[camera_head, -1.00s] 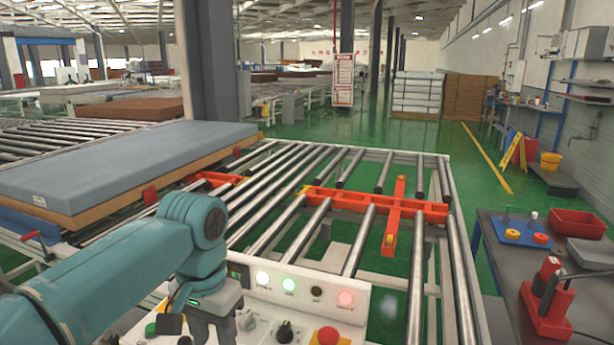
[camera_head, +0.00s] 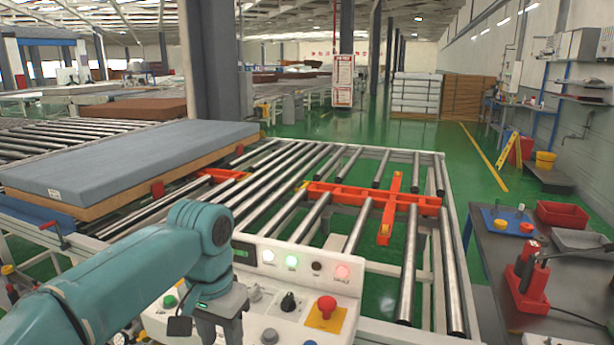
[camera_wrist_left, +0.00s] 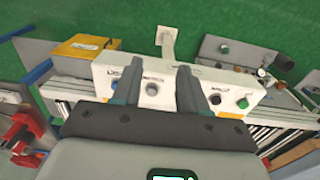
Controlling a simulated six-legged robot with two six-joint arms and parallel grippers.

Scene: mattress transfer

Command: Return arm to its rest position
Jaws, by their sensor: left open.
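My left arm comes in from the left in the head view. Its gripper (camera_head: 218,328) hangs down in front of the left part of a white control panel, with its fingertips cut off by the lower edge. In the left wrist view the two dark fingers (camera_wrist_left: 158,80) stand apart with nothing between them, and the panel (camera_wrist_left: 222,78) lies beyond them. Contact with the panel cannot be told. The panel (camera_head: 349,283) carries lit white, green and red lamps, a black knob (camera_head: 288,301) and a red mushroom button (camera_head: 326,306). My right gripper is not in view.
A grey-blue mattress (camera_head: 130,158) lies on the roller conveyor at left. Bare rollers (camera_head: 300,165) and an orange cross-shaped transfer piece (camera_head: 385,203) lie beyond the panel. A dark workbench (camera_head: 490,255) with a red tool (camera_head: 526,275) stands at right. Green floor is free farther back.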

